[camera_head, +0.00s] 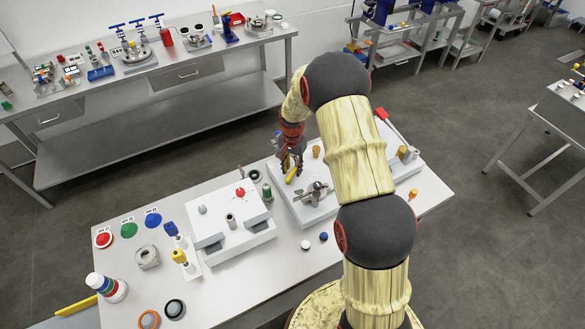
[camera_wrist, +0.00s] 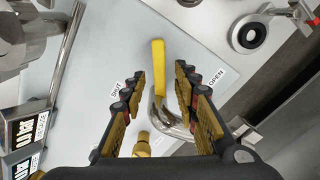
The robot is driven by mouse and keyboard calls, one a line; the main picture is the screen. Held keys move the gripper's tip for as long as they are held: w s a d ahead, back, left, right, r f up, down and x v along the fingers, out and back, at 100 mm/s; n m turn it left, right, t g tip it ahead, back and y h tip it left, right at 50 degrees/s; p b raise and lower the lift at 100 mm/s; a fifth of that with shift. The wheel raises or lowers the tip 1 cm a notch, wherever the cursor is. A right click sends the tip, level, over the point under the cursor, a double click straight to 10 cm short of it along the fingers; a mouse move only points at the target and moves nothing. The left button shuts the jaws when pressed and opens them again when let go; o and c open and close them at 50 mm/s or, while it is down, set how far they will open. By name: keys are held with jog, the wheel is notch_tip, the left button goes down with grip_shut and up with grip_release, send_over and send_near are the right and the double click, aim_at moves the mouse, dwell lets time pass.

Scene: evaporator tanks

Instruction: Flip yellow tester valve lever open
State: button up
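The yellow tester valve lever (camera_wrist: 158,68) shows in the wrist view between my gripper's fingers, its long yellow handle pointing up the picture. Its lower end meets a shiny curved metal pipe (camera_wrist: 170,118). A "SHUT" label (camera_wrist: 116,93) lies to its left and an "OPEN" label (camera_wrist: 216,78) to its right. My gripper (camera_wrist: 160,85) is open around the lever, with a gap on each side and no clear contact. In the head view the yellow lever (camera_head: 291,175) shows just below my gripper (camera_head: 289,163), on the white tester board (camera_head: 330,212).
A brass fitting (camera_wrist: 142,142) sits near the pipe. A metal valve (camera_head: 315,193) stands on the board close to my gripper. A grey-white box (camera_head: 235,232) with red and grey knobs is to the left.

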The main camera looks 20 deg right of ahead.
jog(key=c, duration=0.3)
jog(key=c, duration=0.4)
grip_shut()
